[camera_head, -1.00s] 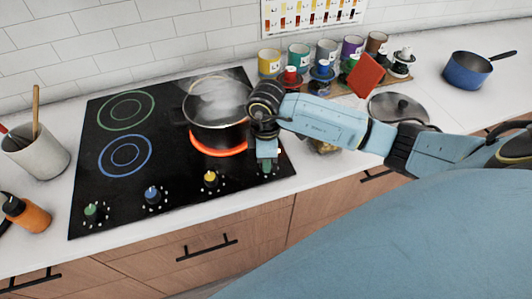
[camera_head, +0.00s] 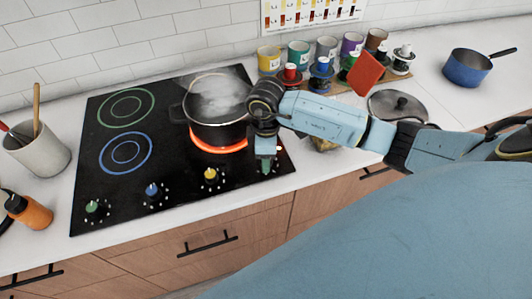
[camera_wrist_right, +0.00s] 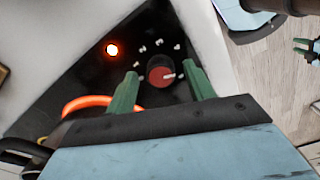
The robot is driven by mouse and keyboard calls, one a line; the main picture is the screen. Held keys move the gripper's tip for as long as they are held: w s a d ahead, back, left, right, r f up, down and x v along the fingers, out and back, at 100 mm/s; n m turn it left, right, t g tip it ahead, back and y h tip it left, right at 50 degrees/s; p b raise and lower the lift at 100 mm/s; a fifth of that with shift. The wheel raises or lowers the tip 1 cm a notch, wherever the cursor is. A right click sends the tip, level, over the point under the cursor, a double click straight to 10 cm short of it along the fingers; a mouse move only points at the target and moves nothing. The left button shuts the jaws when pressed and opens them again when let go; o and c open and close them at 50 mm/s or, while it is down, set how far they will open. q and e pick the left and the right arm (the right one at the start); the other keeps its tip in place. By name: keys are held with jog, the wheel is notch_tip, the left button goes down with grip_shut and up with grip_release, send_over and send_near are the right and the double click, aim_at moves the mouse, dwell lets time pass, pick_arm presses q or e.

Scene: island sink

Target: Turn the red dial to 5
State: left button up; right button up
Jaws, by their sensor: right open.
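The red dial (camera_wrist_right: 160,72) sits on the black cooktop (camera_wrist_right: 85,60) near its right front corner. A pale pointer mark on it points right in the right wrist view, and small white marks surround it. My right gripper (camera_wrist_right: 164,82) is open, with its green fingers on either side of the dial. I cannot tell if they touch it. In the head view my right gripper (camera_head: 265,168) hides the dial. Small green finger-like parts, apparently my left gripper (camera_wrist_right: 308,48), show at the right wrist view's right edge.
A steaming pot (camera_head: 215,108) stands on a glowing red burner, close to my right gripper. The yellow dial (camera_head: 210,175), blue dial (camera_head: 152,190) and green dial (camera_head: 93,207) line the cooktop's front. A lid (camera_head: 398,106) and a rack of cups lie to the right.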

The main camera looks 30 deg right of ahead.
notch_tip(320, 180, up, 13)
jog(key=shift+r, duration=0.2)
dwell(0.4)
dwell(0.3)
